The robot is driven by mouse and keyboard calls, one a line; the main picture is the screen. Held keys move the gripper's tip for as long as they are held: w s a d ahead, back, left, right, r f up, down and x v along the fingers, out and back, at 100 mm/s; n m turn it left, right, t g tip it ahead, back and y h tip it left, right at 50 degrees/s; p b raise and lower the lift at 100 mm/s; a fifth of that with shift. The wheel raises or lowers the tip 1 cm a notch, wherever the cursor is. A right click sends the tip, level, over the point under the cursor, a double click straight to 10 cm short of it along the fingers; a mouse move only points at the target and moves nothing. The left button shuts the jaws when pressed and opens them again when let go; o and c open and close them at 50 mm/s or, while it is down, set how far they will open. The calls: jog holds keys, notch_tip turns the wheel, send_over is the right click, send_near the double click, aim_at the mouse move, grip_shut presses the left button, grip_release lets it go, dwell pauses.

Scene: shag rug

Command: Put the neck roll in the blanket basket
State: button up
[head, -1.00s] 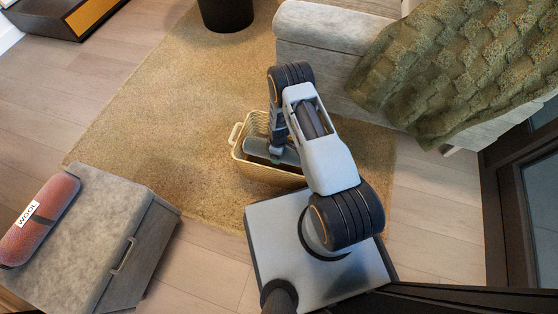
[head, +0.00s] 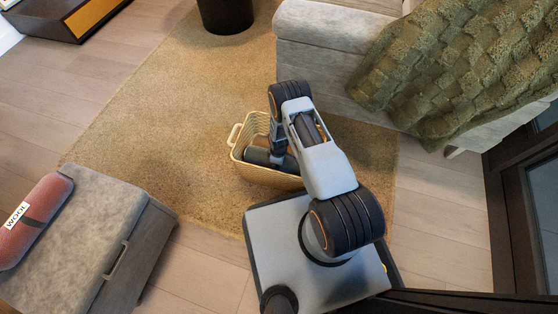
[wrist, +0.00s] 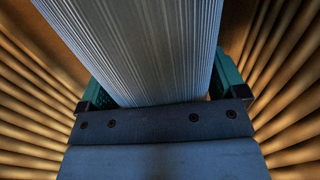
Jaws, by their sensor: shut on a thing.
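The neck roll, a grey, finely ribbed cylinder (head: 256,156), is down inside the blanket basket (head: 268,178), below its rim. The basket is tan and slatted, with a handle on its left side. My gripper (head: 281,160) reaches down into the basket and is shut on the roll. In the wrist view the roll (wrist: 145,45) lies between the two green fingers, with the basket's slatted walls on both sides. The arm hides part of the roll and the basket's right end. I cannot tell whether the roll touches the basket floor.
The basket stands on a shaggy tan rug (head: 170,120). A grey cabinet (head: 90,225) at lower left bears a red roll labelled "WOOL" (head: 35,218). A grey sofa (head: 325,60) with a green blanket (head: 450,75) is at upper right. A dark bin (head: 227,14) stands at the top.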

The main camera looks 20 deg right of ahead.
jog(key=shift+f, duration=0.1)
jog(key=shift+f+b, duration=0.15)
jog(key=shift+b, duration=0.15)
jog(key=o, duration=0.8)
